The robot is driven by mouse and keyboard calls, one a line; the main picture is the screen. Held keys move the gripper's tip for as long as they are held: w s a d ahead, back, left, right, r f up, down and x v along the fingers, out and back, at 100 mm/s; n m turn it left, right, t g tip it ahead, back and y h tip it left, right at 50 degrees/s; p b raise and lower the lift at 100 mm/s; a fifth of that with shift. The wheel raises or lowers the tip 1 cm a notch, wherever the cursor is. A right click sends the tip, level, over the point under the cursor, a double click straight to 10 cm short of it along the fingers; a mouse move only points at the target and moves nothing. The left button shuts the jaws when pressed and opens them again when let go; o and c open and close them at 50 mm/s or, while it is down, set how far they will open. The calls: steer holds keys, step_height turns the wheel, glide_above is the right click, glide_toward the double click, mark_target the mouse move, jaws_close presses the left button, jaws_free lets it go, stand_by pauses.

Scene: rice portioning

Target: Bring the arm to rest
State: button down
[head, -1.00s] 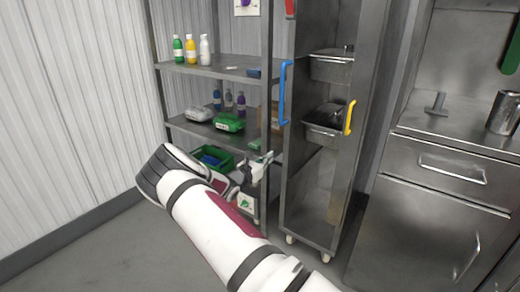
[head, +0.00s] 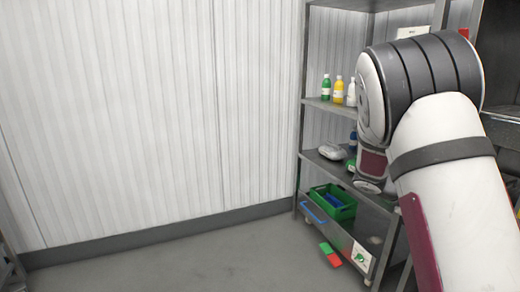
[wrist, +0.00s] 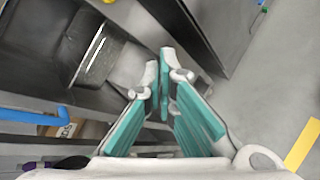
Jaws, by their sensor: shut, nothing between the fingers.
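My arm (head: 446,165) fills the right side of the head view, raised and bent, in front of the shelf unit. My gripper is hidden in the head view. In the wrist view my gripper (wrist: 165,72) shows its pale fingers with teal pads close together, with nothing held between them. It hangs in free space near the open metal cabinet, with a metal pan (wrist: 102,58) inside at the upper left. It does not appear to touch anything.
The metal shelf unit (head: 318,104) holds bottles (head: 338,90) and a green crate (head: 333,202). A red and green item (head: 330,254) lies on the floor before it. A blue handle (wrist: 32,117) is left of my gripper. The floor (head: 190,262) at left is clear.

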steer(key=s+a+r+m+t+y, duration=0.1)
steer(key=s+a+r+m+y, duration=0.2)
steer(key=s+a, duration=0.8)
steer(key=s+a+r+m+t+y, duration=0.15)
steer(key=s+a+y, duration=0.35)
steer(key=s+a, duration=0.55)
steer(key=s+a+r+m+y, duration=0.35)
steer(key=s+a, duration=0.45)
steer(key=s, duration=0.5)
step_height(320, 180, up, 23)
steer(key=t+p, duration=0.4)
steer(key=p, duration=1.9)
steer(key=shift+y, duration=0.25)
